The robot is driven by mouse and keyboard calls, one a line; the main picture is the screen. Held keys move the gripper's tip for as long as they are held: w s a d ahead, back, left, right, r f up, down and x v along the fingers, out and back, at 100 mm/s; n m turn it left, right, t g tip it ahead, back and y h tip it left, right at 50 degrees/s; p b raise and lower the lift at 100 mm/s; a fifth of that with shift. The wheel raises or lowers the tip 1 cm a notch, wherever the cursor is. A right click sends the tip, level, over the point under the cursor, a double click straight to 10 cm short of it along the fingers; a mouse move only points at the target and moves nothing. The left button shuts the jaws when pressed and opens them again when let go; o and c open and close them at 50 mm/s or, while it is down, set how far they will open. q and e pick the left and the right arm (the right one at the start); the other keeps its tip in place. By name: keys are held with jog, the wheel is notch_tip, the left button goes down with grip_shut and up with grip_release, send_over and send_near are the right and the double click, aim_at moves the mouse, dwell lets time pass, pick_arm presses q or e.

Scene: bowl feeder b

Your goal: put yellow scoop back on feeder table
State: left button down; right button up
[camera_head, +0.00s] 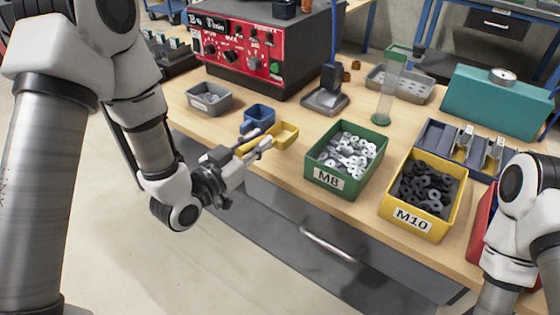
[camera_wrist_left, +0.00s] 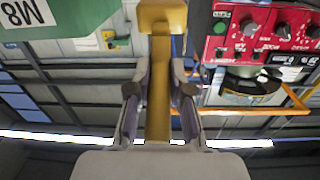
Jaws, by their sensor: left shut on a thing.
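The yellow scoop (camera_head: 284,135) is held in my left gripper (camera_head: 257,142) at the front edge of the feeder table (camera_head: 290,108). In the left wrist view, the jaws of this gripper (camera_wrist_left: 159,92) are shut on the long handle of the scoop (camera_wrist_left: 160,20), one finger on each side. The scoop's head points away from the wrist. In the head view it overlaps the tabletop just left of the green M8 bin (camera_head: 322,178); I cannot tell whether it touches the table. My right arm shows at the right edge, but its gripper is out of view.
A blue scoop or small bin (camera_head: 259,114) stands just behind the yellow scoop. A grey bin (camera_head: 209,99) and the red control panel (camera_head: 240,48) are farther back. A yellow M10 bin (camera_head: 414,219) stands right of the green bin. Bare tabletop lies behind the blue piece.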

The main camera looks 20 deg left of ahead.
aim_at(276, 144)
pick_arm(q)
jog(key=x, duration=0.6)
jog(key=shift+d+f, duration=0.1)
jog(key=shift+d, duration=0.25)
jog(key=shift+w+f, duration=0.15)
jog(key=shift+w, duration=0.15)
notch_tip(276, 144, down, 3)
jog(key=shift+r, duration=0.1)
jog(key=shift+f, duration=0.3)
pick_arm(e)
jog(key=shift+w+r, duration=0.1)
jog(key=shift+r, duration=0.05)
pick_arm(q)
jog(key=shift+b, duration=0.3)
jog(key=c, duration=1.1)
grip_release()
jog(key=shift+f, duration=0.1)
jog(key=shift+o, duration=0.2)
